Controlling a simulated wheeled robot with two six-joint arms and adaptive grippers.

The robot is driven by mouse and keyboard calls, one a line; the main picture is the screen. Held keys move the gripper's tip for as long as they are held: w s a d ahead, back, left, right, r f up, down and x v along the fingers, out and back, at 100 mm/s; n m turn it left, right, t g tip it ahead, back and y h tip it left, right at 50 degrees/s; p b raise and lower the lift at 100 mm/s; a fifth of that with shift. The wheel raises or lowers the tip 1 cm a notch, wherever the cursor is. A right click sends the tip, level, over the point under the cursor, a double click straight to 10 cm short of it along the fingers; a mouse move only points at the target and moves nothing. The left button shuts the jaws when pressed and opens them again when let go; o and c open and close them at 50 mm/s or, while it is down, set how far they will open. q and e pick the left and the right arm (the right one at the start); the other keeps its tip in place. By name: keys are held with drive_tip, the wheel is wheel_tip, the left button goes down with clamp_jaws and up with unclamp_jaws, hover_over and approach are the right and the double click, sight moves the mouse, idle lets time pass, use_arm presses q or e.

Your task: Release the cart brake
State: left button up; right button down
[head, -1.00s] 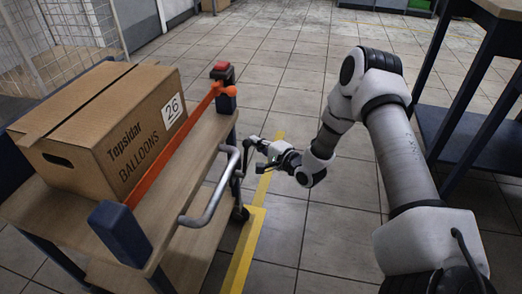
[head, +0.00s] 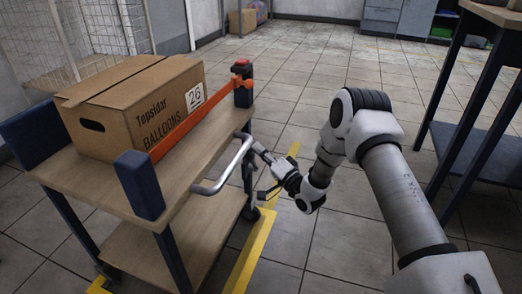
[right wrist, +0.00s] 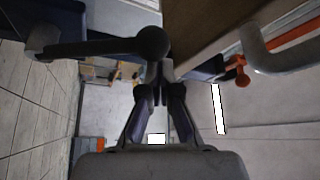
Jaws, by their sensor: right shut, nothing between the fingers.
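The cart (head: 215,156) stands at left, with a curved grey handle (head: 226,168) on its near right end. My right gripper (head: 263,160) is beside that handle, low and close to the cart's right side. In the right wrist view its fingers (right wrist: 157,85) are together and empty. A dark lever (right wrist: 95,47) with a round knob (right wrist: 152,42) lies just past the fingertips and looks like the brake lever. I cannot tell whether fingers and knob touch. In the head view the lever is too small to make out clearly. My left gripper is not in view.
A cardboard balloon box (head: 133,112) sits on the cart top behind an orange bar (head: 196,124). A red button (head: 241,62) tops the far corner post. A dark-framed table (head: 470,135) stands at right. Open tiled floor lies between.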

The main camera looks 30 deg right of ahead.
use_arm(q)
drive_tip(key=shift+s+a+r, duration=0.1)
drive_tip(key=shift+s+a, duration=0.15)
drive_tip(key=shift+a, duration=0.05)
use_arm(e)
drive_tip(key=shift+s+a+f, duration=0.25)
drive_tip(key=shift+s+a, duration=0.15)
drive_tip(key=shift+a+f, duration=0.1)
drive_tip(key=shift+f, duration=0.05)
